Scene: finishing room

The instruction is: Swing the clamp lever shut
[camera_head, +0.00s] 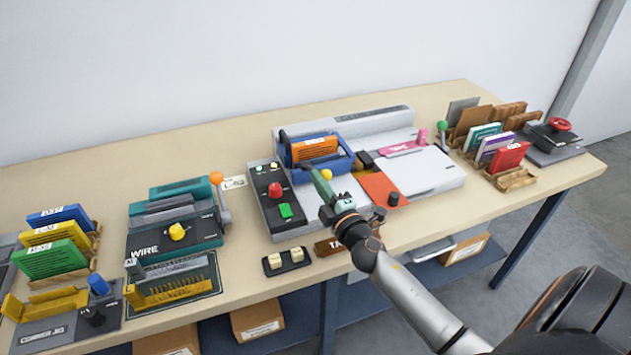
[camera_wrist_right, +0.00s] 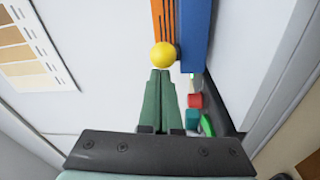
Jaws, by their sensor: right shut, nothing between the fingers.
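A blue holder (camera_head: 345,161) on the white machine carries an orange booklet (camera_head: 314,149). A yellow ball knob (camera_head: 326,174) sits at its front edge, probably the end of the clamp lever; the lever's arm is hard to make out. In the right wrist view the yellow knob (camera_wrist_right: 163,55) is just beyond the fingertips, in front of the orange and blue parts. My right gripper (camera_head: 317,173) has green fingers, shut and empty, close beside the knob; I cannot tell whether they touch. In the wrist view the gripper (camera_wrist_right: 160,73) points at the knob. My left gripper is not in view.
A control panel (camera_head: 257,209) with red and green buttons stands left of the gripper. A pink strip (camera_head: 400,149) and a green-knobbed lever (camera_head: 442,126) are to the right. A teal wire machine (camera_head: 150,240) stands left.

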